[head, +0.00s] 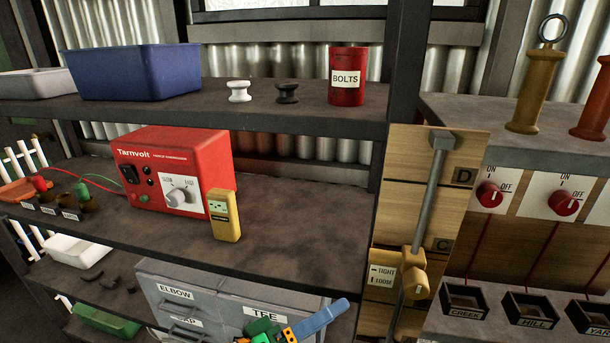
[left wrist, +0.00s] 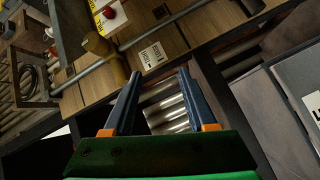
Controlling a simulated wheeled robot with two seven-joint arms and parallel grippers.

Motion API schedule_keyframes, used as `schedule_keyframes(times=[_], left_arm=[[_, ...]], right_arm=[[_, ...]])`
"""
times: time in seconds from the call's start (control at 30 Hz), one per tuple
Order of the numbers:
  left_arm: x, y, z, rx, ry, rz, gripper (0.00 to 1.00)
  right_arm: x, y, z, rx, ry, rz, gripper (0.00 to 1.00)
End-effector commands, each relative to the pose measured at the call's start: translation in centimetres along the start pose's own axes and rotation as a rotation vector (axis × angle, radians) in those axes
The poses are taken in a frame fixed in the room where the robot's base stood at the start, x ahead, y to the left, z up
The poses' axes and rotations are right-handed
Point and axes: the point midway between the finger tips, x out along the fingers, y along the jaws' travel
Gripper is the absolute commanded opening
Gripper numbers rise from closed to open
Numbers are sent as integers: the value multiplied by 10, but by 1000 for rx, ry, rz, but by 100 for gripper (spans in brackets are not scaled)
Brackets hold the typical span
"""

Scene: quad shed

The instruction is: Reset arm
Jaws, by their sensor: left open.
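My left gripper (head: 330,315) shows at the bottom centre of the head view, in front of the grey drawer cabinet (head: 205,300). It has a green body, orange joints and blue fingers. In the left wrist view the two blue fingers of my left gripper (left wrist: 158,78) stand apart with nothing between them. Beyond them are the corrugated wall and the wooden board with the tight/loose label (left wrist: 152,56). My right gripper is in neither view.
The board right of my left gripper carries a grey rod with a yellow clamp (head: 412,272). Shelves hold a blue bin (head: 135,75), a red bolts can (head: 347,78), a red Tarnvolt box (head: 175,165) and a yellow meter (head: 224,215). A switch panel (head: 530,195) stands at right.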

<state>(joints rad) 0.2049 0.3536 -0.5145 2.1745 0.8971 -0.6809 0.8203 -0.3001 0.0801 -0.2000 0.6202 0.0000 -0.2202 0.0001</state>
Motion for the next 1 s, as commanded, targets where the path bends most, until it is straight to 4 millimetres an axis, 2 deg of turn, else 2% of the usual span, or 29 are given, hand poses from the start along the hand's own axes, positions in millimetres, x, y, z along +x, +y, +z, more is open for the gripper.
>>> schedule_keyframes(times=[0.03, 0.1, 0.2, 0.3, 0.4, 0.57, 0.77, 0.87, 1.0], left_arm=[[-12, -35, 14, 101, -6, -138, 57], [-39, -86, 30, 252, -42, -359, 57], [-83, -140, 48, 377, -127, -618, 57], [-128, -175, 65, 440, -232, -822, 57], [-173, -199, 83, 466, -344, -991, 57], [-245, -218, 113, 462, -541, -1215, 57], [-237, -280, 135, 442, -594, -1224, 57], [-236, -311, 154, 431, -616, -1224, 57], [-247, -357, 194, 409, -658, -1228, 57]], right_arm=[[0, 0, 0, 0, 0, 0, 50], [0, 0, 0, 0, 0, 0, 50], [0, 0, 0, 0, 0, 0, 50], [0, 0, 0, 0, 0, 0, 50], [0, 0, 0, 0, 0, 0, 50], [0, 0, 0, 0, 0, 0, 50], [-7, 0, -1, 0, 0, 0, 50], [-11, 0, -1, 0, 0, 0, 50], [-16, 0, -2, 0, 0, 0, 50]])
